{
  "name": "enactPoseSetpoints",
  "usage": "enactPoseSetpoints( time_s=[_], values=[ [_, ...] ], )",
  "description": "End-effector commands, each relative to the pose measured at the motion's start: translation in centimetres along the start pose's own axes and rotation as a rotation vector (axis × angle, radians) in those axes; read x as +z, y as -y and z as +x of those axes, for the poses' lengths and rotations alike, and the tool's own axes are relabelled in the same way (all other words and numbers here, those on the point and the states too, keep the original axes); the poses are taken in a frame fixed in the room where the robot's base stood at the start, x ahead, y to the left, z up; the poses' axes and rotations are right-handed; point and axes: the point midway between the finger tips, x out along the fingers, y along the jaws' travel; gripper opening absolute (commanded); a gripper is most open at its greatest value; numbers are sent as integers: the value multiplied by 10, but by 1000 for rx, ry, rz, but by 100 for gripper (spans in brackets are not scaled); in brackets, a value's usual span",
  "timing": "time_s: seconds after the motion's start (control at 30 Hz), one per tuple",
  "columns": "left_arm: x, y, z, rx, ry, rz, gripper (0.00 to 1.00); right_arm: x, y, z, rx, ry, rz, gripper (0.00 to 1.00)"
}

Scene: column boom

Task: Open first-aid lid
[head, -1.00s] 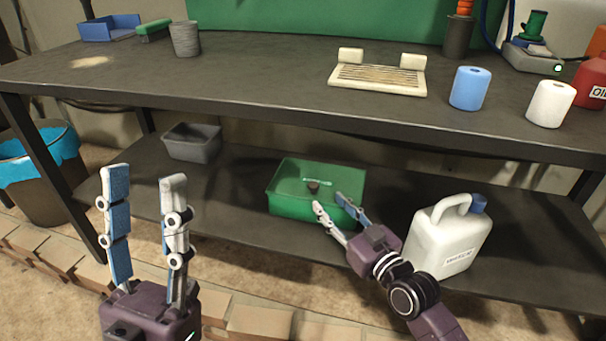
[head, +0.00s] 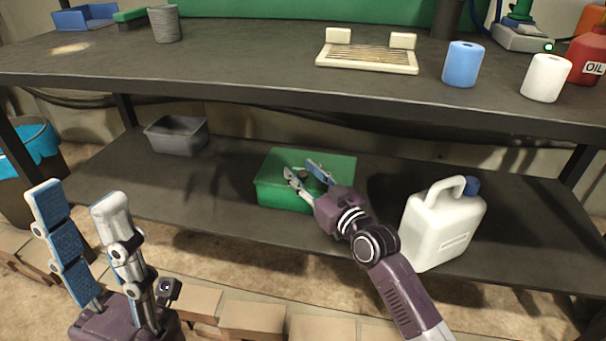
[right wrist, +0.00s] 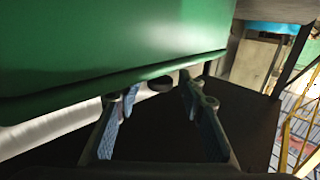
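The green first-aid box (head: 284,196) stands on the lower shelf, and its lid (head: 338,166) looks shut. A small dark knob (head: 303,174) sits on top of the lid. My right gripper (head: 302,168) is over the lid with its fingers apart, one on either side of the knob. In the right wrist view the dark knob (right wrist: 160,84) shows between the open fingertips, below the green box (right wrist: 130,40). I cannot tell whether the fingers touch it. My left gripper (head: 75,192) is open and empty, in front of the shelf at the lower left.
A white jug (head: 430,230) with a blue cap stands right of the box, close to my right arm. A grey bin (head: 178,137) is on the shelf to the left. The upper worktop (head: 240,65) overhangs behind the box. Shelf space between bin and box is free.

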Motion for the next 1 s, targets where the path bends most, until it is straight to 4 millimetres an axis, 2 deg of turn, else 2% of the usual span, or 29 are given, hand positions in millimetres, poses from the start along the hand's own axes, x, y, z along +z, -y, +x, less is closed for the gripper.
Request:
enactPoseSetpoints(
  time_s=[0.07, 0.4, 0.77, 1.0],
  values=[
    [0, 0, 0, 0, 1, 0, 40, 0, 0, 0, 0, 0, 0, 36],
    [0, 0, 0, 0, 1, -1, 40, 0, 0, 0, 0, 0, 0, 0],
    [0, 0, 1, 0, 2, 0, 40, 0, 0, 0, 0, 1, 1, 0],
    [-1, 0, 8, 0, 2, 0, 40, -4, -1, 0, 1, 12, 11, 0]
  ],
)
